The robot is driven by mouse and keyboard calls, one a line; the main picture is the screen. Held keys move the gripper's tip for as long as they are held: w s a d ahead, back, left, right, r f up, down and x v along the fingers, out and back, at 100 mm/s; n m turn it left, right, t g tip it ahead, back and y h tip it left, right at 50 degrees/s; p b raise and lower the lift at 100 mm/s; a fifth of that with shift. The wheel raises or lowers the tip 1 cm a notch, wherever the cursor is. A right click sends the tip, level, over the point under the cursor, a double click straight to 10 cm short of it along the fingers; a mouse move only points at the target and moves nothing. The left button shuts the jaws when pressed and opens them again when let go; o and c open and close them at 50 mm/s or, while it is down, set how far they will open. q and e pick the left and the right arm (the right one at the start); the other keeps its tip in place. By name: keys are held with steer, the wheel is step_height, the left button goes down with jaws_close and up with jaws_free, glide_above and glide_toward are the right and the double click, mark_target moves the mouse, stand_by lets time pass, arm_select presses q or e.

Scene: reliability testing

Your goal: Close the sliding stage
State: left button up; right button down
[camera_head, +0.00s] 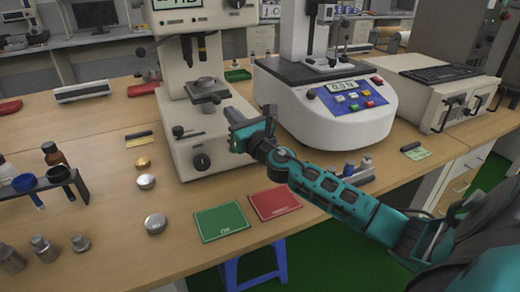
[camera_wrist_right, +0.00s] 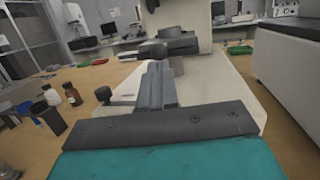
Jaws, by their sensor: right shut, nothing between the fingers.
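The sliding stage (camera_head: 208,90) is a dark grey metal platform with a small round piece on top, on the base of the beige tester (camera_head: 195,140) below its test head. In the right wrist view the stage (camera_wrist_right: 178,45) is straight ahead of the fingers. My right gripper (camera_head: 238,118) is shut and empty, just to the right of the stage and above the tester base. Its fingers (camera_wrist_right: 155,85) point toward the stage in the wrist view. I cannot tell whether they touch it. My left gripper is not in view.
A white tester (camera_head: 325,110) with a display and coloured buttons stands close to the right of my right gripper. Green (camera_head: 221,221) and red (camera_head: 274,202) mats lie in front. Small metal weights (camera_head: 156,223) and a bottle rack (camera_head: 55,182) are on the left. Bare table lies between.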

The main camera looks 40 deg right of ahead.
arm_select(q)
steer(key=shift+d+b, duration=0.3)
steer(key=shift+b, duration=0.15)
arm_select(e)
steer(key=s+f, duration=0.2)
steer(key=s, duration=0.8)
steer(key=shift+a, duration=0.2)
steer(key=shift+s, duration=0.1)
